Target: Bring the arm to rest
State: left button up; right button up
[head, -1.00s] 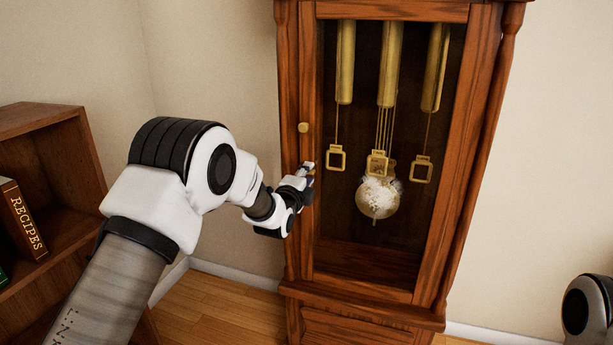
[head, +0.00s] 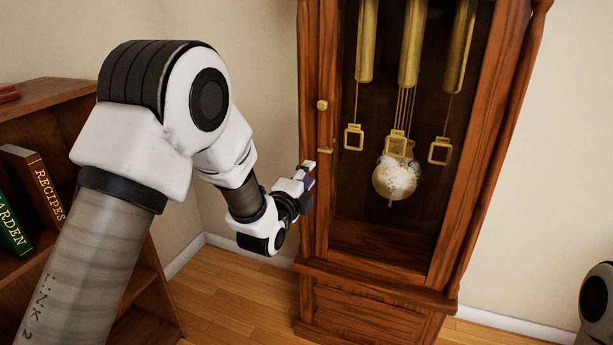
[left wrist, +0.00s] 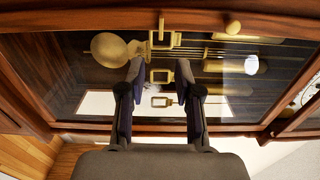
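My left gripper (head: 309,175) is at the end of the left arm, in front of the left edge of a tall wooden clock case (head: 312,225). In the left wrist view its two fingers (left wrist: 159,72) are spread apart with nothing held between them. Beyond them are the case's glass door, brass weights and the round pendulum bob (left wrist: 113,48). A brass knob (head: 322,105) sits on the door's left stile, above the gripper, and also shows in the left wrist view (left wrist: 233,27). Of my right arm, only a part shows at the lower right; its gripper is out of view.
A wooden bookshelf (head: 60,95) with a brown recipe book (head: 38,187) and a green book (head: 12,225) stands at the left, behind my left arm. Bare wood floor (head: 225,300) lies between shelf and clock. Plain wall is behind.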

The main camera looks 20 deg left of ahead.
pick_arm(q)
jog(key=s+f+g, duration=0.3)
jog(key=s+f, duration=0.1)
jog(key=f, duration=1.2)
jog(key=s+a+f+n+g, duration=0.2)
jog(key=s+f+n+g, duration=0.5)
jog(key=s+f, duration=1.4)
jog(key=s+f+n+g, duration=0.3)
jog(key=s+n+g, duration=0.65)
jog(key=s, duration=0.95)
notch_tip(320, 180, up, 19)
jog(key=n+t+p, duration=0.1)
jog(key=n+p, duration=0.1)
jog(key=p, duration=1.7)
jog(key=shift+w+d, duration=0.2)
jog(key=shift+w, duration=0.15)
jog(key=shift+r+n+t+y, duration=0.15)
jog(key=shift+n+t+y, duration=0.1)
jog(key=shift+y, duration=0.05)
